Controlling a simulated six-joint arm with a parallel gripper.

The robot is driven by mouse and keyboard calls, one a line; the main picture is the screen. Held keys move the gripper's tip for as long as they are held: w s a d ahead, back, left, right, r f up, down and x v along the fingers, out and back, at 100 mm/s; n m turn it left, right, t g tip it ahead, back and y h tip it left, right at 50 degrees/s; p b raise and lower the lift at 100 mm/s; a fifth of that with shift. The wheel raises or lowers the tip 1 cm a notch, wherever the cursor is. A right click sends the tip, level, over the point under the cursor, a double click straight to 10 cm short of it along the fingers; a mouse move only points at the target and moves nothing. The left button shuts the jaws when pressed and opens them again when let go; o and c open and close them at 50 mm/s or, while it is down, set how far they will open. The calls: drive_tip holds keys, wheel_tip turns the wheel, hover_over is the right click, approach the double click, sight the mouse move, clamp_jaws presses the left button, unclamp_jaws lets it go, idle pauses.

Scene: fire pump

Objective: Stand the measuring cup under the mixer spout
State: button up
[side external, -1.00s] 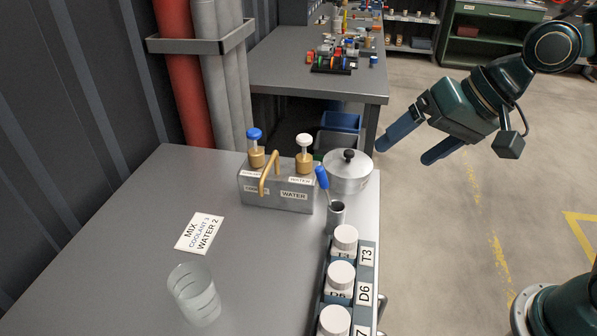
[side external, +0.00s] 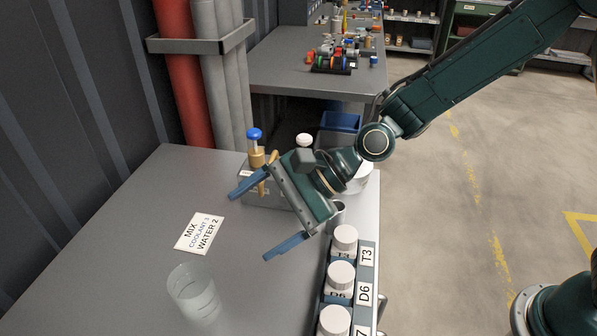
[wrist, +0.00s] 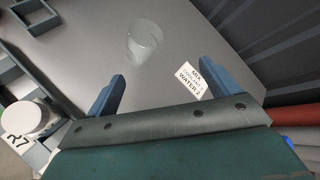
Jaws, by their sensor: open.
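The measuring cup (side external: 193,294) is clear and stands upright on the grey bench near its front left. It also shows in the wrist view (wrist: 144,42), beyond my fingertips and apart from them. The mixer (side external: 262,192) is a grey box with a brass spout, a blue-topped plunger and a white-topped plunger at the back of the bench. My arm hides much of its right side. My gripper (side external: 250,222) is open and empty above the bench, in front of the mixer. Its two blue fingers (wrist: 155,86) are wide apart in the wrist view.
A white card (side external: 199,233) reading MIX, COOLANT 3, WATER 2 lies left of my gripper. A rack of white-capped bottles (side external: 341,275) lines the right edge. The bench around the cup is clear.

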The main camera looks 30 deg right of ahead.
sight(187, 288)
drive_tip(key=a+f+m+y, duration=0.2)
drive_tip(key=a+f+m, duration=0.4)
drive_tip(key=a+f, duration=0.1)
drive_tip(key=shift+s+a+m+g, duration=0.15)
drive_tip(key=shift+a+m+g, duration=0.05)
drive_tip(key=shift+m+g, duration=0.2)
drive_tip(key=shift+a, duration=0.1)
drive_tip(key=shift+x, duration=3.6)
drive_tip(key=c, duration=1.1)
drive_tip(key=shift+r, duration=0.1)
drive_tip(key=shift+c, duration=0.2)
wheel_tip(187, 288, up, 20)
